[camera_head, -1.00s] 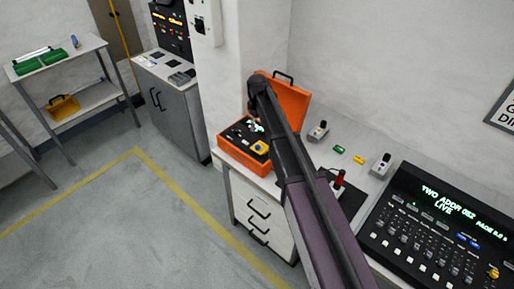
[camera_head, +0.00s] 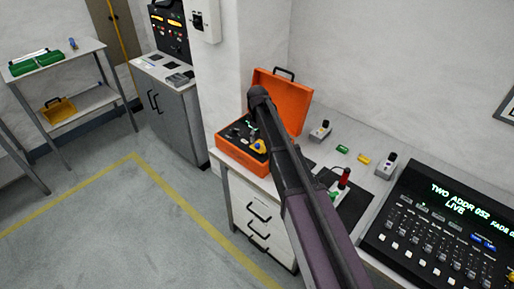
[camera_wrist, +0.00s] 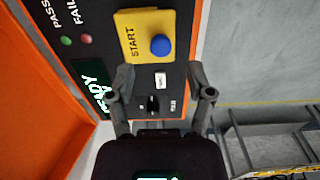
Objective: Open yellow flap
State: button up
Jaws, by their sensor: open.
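The yellow flap (camera_wrist: 146,36) is a plate marked START with a blue round button (camera_wrist: 161,45) on it. It is on the black panel of the orange case (camera_head: 243,158), and shows in the head view as a small yellow patch (camera_head: 259,146). Whether the flap is raised or flat I cannot tell. My gripper (camera_wrist: 162,82) is open and empty in the wrist view, its fingertips just below the yellow plate and over the panel. In the head view my arm hides part of the case and the gripper is hardly visible.
The case's orange lid (camera_head: 284,98) stands open behind the panel. A small toggle (camera_wrist: 153,104) and a green display (camera_wrist: 92,88) are near my fingers. Grey sockets (camera_head: 320,131) and a lighting console (camera_head: 440,222) are to the right on the bench.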

aim_at(257, 144)
jog(key=shift+f+b, duration=1.75)
jog(key=shift+f, duration=0.35)
grip_shut()
